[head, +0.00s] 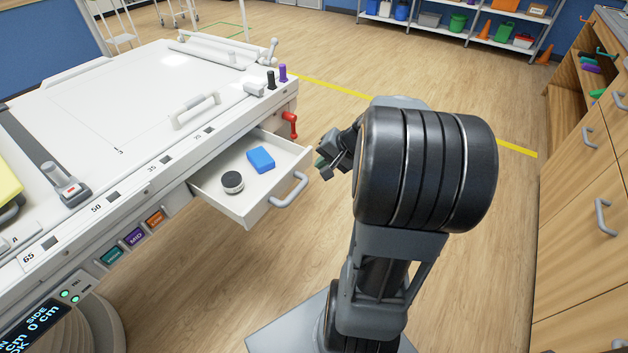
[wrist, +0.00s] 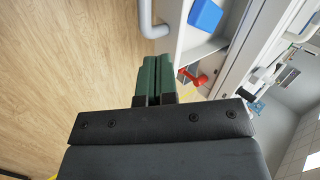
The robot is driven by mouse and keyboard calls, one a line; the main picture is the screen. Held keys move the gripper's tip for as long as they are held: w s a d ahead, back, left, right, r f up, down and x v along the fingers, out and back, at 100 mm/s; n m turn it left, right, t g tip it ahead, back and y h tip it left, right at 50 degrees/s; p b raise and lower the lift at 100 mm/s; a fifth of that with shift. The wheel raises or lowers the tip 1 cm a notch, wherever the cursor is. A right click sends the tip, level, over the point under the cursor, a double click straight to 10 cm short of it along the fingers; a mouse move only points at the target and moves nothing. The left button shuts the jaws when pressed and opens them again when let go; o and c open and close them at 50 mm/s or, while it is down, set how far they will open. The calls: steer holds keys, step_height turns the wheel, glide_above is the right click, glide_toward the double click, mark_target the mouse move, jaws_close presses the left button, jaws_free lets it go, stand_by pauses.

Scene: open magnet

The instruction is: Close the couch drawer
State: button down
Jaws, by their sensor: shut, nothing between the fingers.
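The couch drawer (head: 253,200) is pulled out from the side of the white couch (head: 110,100). Its front carries a grey bar handle (head: 289,190). A blue block (head: 260,160) and a round dark-and-white object (head: 232,182) lie inside it. My gripper (head: 325,169) is shut and empty, a little to the right of the drawer front and apart from the handle in the head view. In the wrist view, its green fingers (wrist: 155,62) are together, with the handle (wrist: 150,20) beyond the tips and the blue block (wrist: 205,14) further right. My arm hides part of the floor.
A red lever (head: 290,124) sticks out at the couch corner above the drawer. Wooden cabinets (head: 590,200) with handles stand at the right. Shelves (head: 455,25) line the back. Open wooden floor lies between couch and cabinets.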

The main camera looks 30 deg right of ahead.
steer(key=w+d+f+m+t+b, duration=0.1)
steer(key=d+f+m+t+b, duration=0.15)
steer(key=d+f, duration=0.45)
steer(key=b, duration=0.1)
glide_toward(306, 166)
steer(key=shift+m, duration=0.25)
steer(key=shift+x, duration=3.35)
steer(key=shift+h, duration=0.3)
